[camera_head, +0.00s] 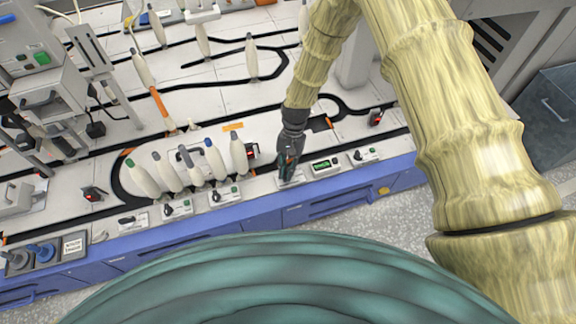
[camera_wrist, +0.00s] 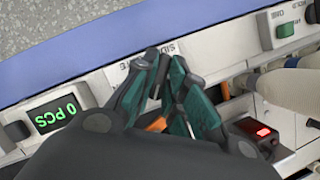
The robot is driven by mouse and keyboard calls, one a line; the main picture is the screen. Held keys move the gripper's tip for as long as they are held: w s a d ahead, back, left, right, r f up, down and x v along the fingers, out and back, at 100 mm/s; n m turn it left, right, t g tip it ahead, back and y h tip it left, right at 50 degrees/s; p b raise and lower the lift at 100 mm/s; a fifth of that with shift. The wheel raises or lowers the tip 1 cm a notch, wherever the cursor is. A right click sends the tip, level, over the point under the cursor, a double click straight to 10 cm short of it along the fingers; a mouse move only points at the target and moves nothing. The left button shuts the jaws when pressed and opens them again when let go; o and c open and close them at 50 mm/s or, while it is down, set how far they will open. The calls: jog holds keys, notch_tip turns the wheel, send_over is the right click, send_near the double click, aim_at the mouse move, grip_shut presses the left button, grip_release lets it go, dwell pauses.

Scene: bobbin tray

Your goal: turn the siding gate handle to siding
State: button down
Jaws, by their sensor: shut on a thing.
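The siding gate plate (camera_wrist: 120,74) is a pale panel at the front edge of the table, with a partly covered label that reads like "SIDING GATE". In the head view the plate (camera_head: 293,182) shows under my gripper (camera_head: 288,163). In the wrist view my gripper (camera_wrist: 166,62), with dark and green fingers, is closed in over the plate. It is shut on the handle, which the fingers almost wholly hide, so I cannot tell which way it points. A bit of orange (camera_wrist: 157,124) shows between the fingers; I cannot tell what it belongs to.
A counter with green digits, "0 PCS" (camera_wrist: 55,114), stands beside the plate. A small device with a red display (camera_wrist: 262,132) is on the other side. Several pale bobbins (camera_head: 170,172) stand left of my gripper, behind other knob panels (camera_head: 178,208). Black track lines cross the table.

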jog(key=shift+w+r+n+p, duration=0.1)
jog(key=shift+n+p, duration=0.2)
jog(key=shift+n, duration=0.2)
jog(key=shift+h, duration=0.3)
jog(key=c, duration=1.5)
grip_release()
jog(key=shift+o, duration=0.2)
jog(key=v, duration=1.1)
jog(key=shift+w+r, duration=0.2)
jog(key=shift+r, duration=0.15)
jog(key=shift+d, duration=0.15)
